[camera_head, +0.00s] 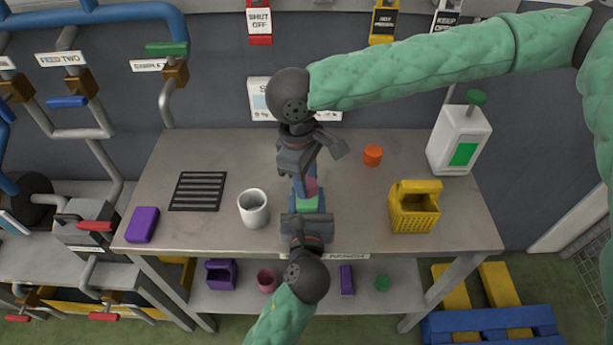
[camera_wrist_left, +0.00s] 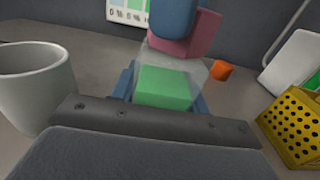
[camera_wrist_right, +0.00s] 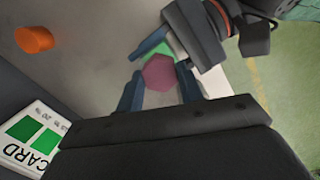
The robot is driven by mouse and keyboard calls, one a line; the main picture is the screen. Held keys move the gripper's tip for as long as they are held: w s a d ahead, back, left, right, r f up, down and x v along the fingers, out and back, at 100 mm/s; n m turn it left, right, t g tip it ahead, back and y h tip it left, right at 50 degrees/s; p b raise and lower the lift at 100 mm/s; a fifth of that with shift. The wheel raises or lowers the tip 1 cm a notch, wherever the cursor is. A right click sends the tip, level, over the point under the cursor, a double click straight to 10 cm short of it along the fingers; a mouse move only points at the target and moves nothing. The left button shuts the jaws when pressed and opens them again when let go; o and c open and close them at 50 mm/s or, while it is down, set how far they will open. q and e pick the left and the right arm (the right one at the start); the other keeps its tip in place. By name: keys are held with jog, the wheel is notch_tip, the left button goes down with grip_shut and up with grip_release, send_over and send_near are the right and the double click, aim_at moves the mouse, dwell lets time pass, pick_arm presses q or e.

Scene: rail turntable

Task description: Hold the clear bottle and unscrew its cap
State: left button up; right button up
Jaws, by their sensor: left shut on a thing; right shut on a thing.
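The clear bottle (camera_head: 308,204) stands upright near the table's front middle, with green showing in its body. It also shows in the left wrist view (camera_wrist_left: 163,90). Its pinkish cap (camera_head: 311,186) is at the top and shows as a many-sided shape in the right wrist view (camera_wrist_right: 159,73). My left gripper (camera_head: 307,209) comes from the front and is shut on the bottle's body. My right gripper (camera_head: 309,184) reaches down from above and is shut on the cap, a blue finger on either side. Whether the cap's thread is loose is hidden.
A white mug (camera_head: 253,209) stands close left of the grippers. A black slotted mat (camera_head: 198,191) and a purple block (camera_head: 142,225) lie farther left. An orange cylinder (camera_head: 372,155), a yellow basket (camera_head: 414,212) and a white canister (camera_head: 458,140) stand to the right.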

jog(key=n, duration=0.4)
jog(key=shift+t, duration=0.3)
jog(key=shift+n, duration=1)
jog(key=n, duration=0.4)
jog(key=shift+t, duration=0.3)
jog(key=shift+s+n, duration=0.1)
jog(key=shift+n, duration=0.3)
jog(key=n, duration=0.5)
jog(key=shift+t, duration=0.3)
jog(key=shift+n, duration=0.3)
jog(key=n+y, duration=0.1)
jog(key=n, duration=0.4)
jog(key=shift+d+n, duration=0.1)
jog(key=shift+n, duration=0.2)
